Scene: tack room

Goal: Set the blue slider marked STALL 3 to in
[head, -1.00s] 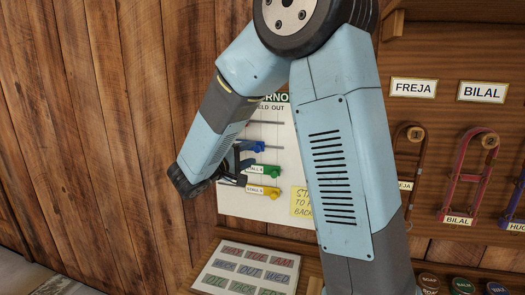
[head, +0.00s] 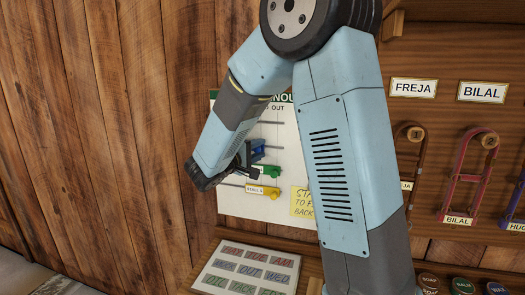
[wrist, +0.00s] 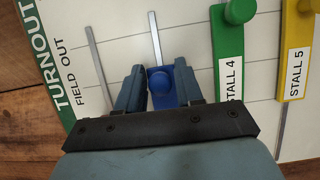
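The blue slider (wrist: 160,92) sits on a grey rail of the white board, between my gripper's two fingers. In the head view it (head: 258,149) shows partly behind my gripper (head: 249,154). In the wrist view my gripper (wrist: 159,88) straddles the blue knob, one finger at each side with little or no gap. Whether the fingers press on it cannot be told. The blue slider's label is hidden in both views. Its rail runs on bare past the knob, upward in the wrist view. No "in" marking is readable.
The green slider (wrist: 229,60), marked STALL 4, and the yellow slider (wrist: 297,50), marked STALL 5, are beside the blue one, close to my right finger. Another rail (wrist: 97,60) runs left of it. A yellow note (head: 302,201) is on the board (head: 289,150).

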